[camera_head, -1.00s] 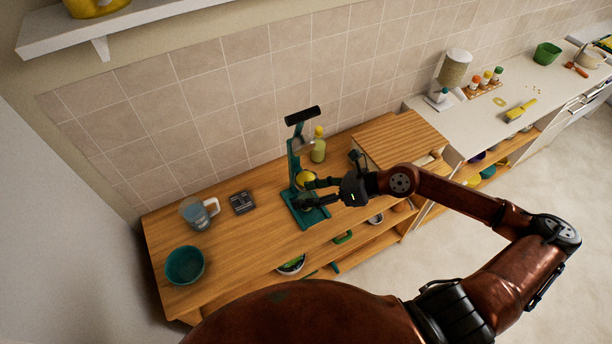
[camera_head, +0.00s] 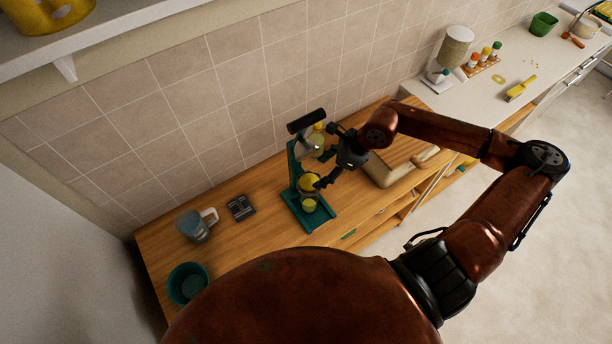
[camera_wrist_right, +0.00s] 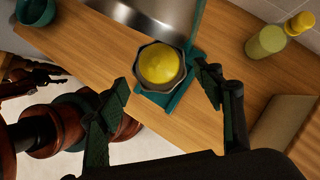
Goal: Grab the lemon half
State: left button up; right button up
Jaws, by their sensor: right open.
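The lemon half (camera_wrist_right: 160,64) is a yellow dome resting in the grey, many-sided cup of a teal press (camera_head: 295,172). In the head view the lemon half (camera_head: 309,184) shows at the press's middle height. My right gripper (camera_head: 322,172) is open, beside and slightly above it. In the right wrist view the open fingers of my right gripper (camera_wrist_right: 163,80) lie on either side of the lemon half in the picture, with a gap to each; contact is not visible. A small yellowish vessel (camera_head: 309,205) stands on the press base. My left gripper is not in view.
A yellow-capped bottle (camera_head: 318,140) stands behind the press, close to my right gripper. A wooden board or box (camera_head: 385,172) is to the right. A glass mug (camera_head: 195,225), a small dark scale-like item (camera_head: 240,207) and a teal bowl (camera_head: 187,284) are left.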

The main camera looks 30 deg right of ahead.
aim_at(312, 177)
jog(key=shift+p+x, duration=0.4)
jog(key=shift+x, duration=0.55)
jog(key=x, duration=0.1)
jog(key=p+x, duration=0.1)
jog(key=x, duration=0.1)
jog(key=shift+w+a+f, duration=0.1)
jog(key=shift+a+f, duration=0.05)
jog(key=shift+a, duration=0.25)
jog(key=shift+f, duration=0.1)
jog(key=c, duration=1.3)
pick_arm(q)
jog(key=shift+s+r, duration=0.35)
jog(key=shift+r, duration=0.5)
pick_arm(e)
jog(key=shift+c, duration=0.2)
